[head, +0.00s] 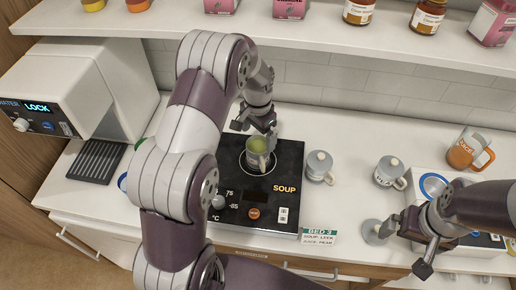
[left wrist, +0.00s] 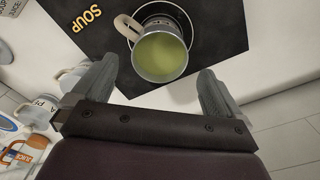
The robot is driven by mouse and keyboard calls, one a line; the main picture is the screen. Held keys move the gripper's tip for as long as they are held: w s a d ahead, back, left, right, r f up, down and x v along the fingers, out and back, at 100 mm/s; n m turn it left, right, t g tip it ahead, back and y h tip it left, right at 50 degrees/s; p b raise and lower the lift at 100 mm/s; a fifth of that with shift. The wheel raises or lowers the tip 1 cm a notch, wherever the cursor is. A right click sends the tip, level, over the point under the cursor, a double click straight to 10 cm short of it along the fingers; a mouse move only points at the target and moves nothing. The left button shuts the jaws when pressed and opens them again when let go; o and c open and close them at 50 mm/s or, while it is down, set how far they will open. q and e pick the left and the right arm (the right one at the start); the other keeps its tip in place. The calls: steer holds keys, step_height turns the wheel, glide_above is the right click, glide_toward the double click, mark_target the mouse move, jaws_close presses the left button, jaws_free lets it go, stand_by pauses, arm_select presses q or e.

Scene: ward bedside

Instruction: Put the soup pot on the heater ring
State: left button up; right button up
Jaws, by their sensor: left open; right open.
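The soup pot (head: 257,147) is a small grey pot with green soup and a pale handle. It stands upright on the heater ring (head: 247,172), a pale circle on the black SOUP hotplate. In the left wrist view the pot (left wrist: 161,58) overlaps the ring (left wrist: 188,20), and its base is hidden. My left gripper (head: 256,124) is open just behind and above the pot. Its fingers (left wrist: 155,88) are spread, and the pot shows beyond them, apparently not held. My right gripper (head: 403,246) is open at the right front, empty, beside a grey lid (head: 372,231).
Two grey lidded cups (head: 319,167) (head: 388,173) stand right of the hotplate (head: 285,160). An orange juice jug (head: 465,152) is at the far right. A BED 3 card (head: 320,236) stands in front. A water dispenser (head: 85,85) is left, and a stocked shelf (head: 330,33) overhangs the back.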

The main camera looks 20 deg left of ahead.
arm_select(q)
steer(key=r, duration=0.2)
steer(key=shift+s+d+r, duration=0.1)
steer(key=shift+s+r, duration=0.1)
steer(key=shift+r, duration=0.2)
steer(key=s+d+r+n, duration=0.2)
steer(key=s, duration=0.7)
steer(key=s+d+r+n+t, duration=0.1)
steer(key=s+d+r+n, duration=0.1)
steer(key=s, duration=0.7)
steer(key=shift+s+d+n, duration=0.3)
steer(key=shift+d, duration=0.2)
steer(key=shift+s+r, duration=0.1)
steer(key=shift+r, duration=0.05)
